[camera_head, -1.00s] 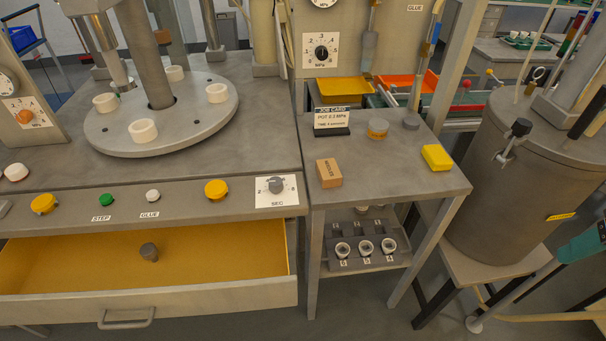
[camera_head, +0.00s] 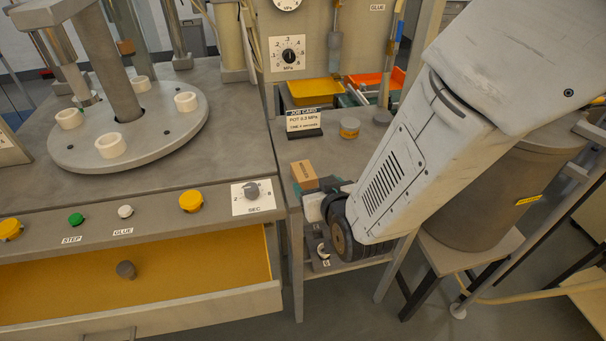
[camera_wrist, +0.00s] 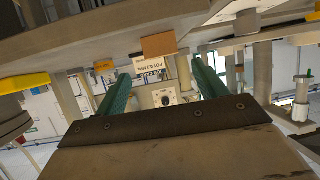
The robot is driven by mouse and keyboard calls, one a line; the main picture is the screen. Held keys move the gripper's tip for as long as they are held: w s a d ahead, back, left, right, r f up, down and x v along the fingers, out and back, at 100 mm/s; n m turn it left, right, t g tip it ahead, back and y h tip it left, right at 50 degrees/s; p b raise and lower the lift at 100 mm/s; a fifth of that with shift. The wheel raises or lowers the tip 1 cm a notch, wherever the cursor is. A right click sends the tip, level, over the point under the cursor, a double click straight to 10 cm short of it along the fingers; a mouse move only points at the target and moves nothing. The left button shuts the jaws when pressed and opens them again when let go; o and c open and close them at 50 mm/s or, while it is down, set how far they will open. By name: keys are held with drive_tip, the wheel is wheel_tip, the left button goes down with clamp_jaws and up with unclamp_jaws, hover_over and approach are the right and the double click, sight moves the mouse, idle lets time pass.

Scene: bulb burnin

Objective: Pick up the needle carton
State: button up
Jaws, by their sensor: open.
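The needle carton (camera_head: 304,174) is a small brown box on the small grey side table (camera_head: 283,151), near its front left. My gripper (camera_head: 318,186) is at the table's front edge, just in front and to the right of the carton, and hides part of it. In the wrist view the two green fingers of my gripper (camera_wrist: 160,72) stand apart with nothing held between them. A brown box face that looks like the carton (camera_wrist: 158,44) shows beyond the fingertips, roughly midway between them. Whether a finger touches the carton cannot be told.
The job card (camera_head: 304,121) and a round yellow-banded tin (camera_head: 349,127) stand behind the carton. The open yellow drawer (camera_head: 190,285) lies to the left. A shelf with numbered cups (camera_head: 322,262) is below the table. A large grey tank (camera_head: 490,190) stands right.

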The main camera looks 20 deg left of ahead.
sight(308, 181)
drive_tip(key=shift+w+a+f, duration=0.15)
drive_tip(key=shift+a+f, duration=0.1)
drive_tip(key=shift+a, duration=0.1)
drive_tip(key=x, duration=0.7)
drive_tip(key=shift+f, duration=0.3)
drive_tip(key=shift+c, duration=0.3)
drive_tip(key=c, duration=1)
